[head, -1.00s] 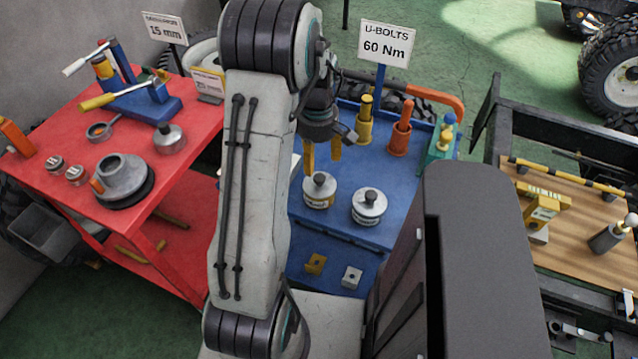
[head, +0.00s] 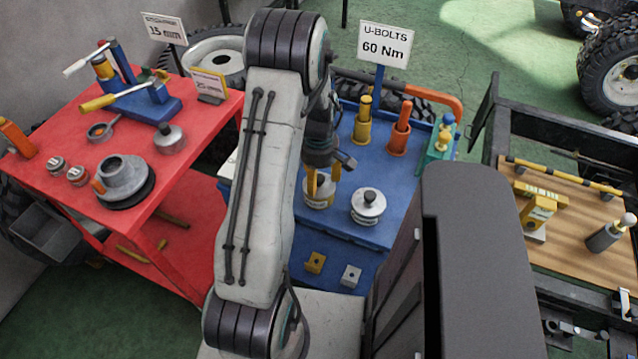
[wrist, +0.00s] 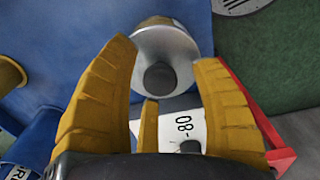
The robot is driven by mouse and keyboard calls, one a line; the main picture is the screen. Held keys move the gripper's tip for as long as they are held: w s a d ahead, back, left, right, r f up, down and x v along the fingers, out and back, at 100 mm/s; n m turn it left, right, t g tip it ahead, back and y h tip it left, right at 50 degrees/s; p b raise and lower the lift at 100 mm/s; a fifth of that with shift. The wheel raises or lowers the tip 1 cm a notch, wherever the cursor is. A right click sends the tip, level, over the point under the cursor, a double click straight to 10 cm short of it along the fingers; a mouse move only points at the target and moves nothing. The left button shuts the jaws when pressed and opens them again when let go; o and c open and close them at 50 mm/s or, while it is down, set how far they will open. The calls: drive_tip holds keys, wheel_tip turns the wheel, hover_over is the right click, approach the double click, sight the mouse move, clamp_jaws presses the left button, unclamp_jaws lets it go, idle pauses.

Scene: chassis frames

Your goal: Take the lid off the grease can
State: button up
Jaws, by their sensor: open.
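Two lidded cans stand side by side on the blue cart top. The left can (head: 318,203) has a tan band and is partly hidden behind my gripper. The right can (head: 367,208) has a silver lid with a dark knob. I cannot read which is the grease can. My gripper (head: 322,186) is open, its yellow fingers pointing down at the left can. In the wrist view a silver lid (wrist: 180,48) with a dark round knob (wrist: 160,78) lies between and beyond the open fingers (wrist: 163,58). Whether they touch the knob I cannot tell.
Yellow (head: 363,122) and orange (head: 400,130) tools stand behind the cans, with a teal holder (head: 438,150) at the right. A U-bolts sign (head: 385,45) rises at the back. A red table (head: 195,140) with tools and another knobbed can (head: 169,140) is to the left.

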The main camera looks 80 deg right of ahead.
drive_tip(key=shift+c, duration=0.5)
clamp_jaws()
